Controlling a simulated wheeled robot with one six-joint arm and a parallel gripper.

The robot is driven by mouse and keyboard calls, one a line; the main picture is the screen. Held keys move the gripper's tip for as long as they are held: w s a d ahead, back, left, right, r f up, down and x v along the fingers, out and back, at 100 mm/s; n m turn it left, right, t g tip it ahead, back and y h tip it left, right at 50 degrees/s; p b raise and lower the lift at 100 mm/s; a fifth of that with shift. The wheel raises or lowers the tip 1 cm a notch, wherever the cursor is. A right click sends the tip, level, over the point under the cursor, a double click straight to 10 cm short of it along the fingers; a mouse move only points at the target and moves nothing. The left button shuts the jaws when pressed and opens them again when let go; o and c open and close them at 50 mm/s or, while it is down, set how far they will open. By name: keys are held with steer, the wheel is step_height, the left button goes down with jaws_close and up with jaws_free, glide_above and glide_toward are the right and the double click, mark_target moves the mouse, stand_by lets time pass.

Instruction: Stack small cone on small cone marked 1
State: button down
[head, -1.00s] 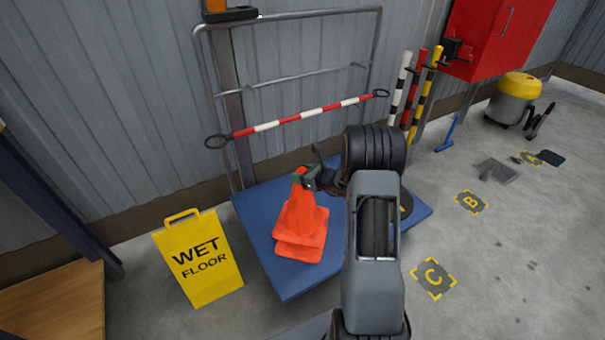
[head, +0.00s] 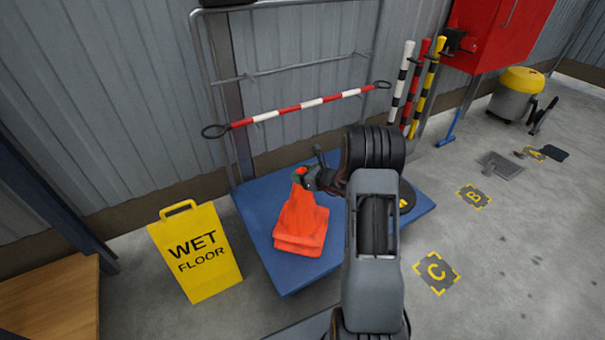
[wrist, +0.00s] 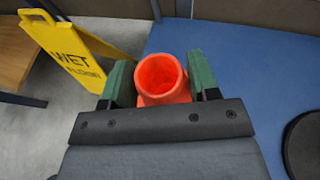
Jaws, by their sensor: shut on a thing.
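An orange small cone (head: 299,216) stands upright on the blue platform. My gripper (head: 304,179) is shut on its top from above. In the wrist view, the green fingers of my gripper (wrist: 160,82) sit on both sides of the open orange tip (wrist: 161,76). A second orange cone (head: 297,249) is under the held one, inside it. Only its base edge shows, just below the held cone's base. I cannot tell whether the held cone rests fully on it. No number 1 is readable on either cone.
The blue platform (head: 290,277) has a rail frame behind and a black disc (head: 405,199) at the right, partly behind my arm. A yellow wet floor sign (head: 196,255) stands left of it. Striped posts (head: 425,90) stand at the back right.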

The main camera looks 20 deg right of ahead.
steer(key=shift+f+b, duration=2.15)
steer(key=shift+f, duration=0.4)
steer(key=shift+c, duration=1.4)
jaws_free()
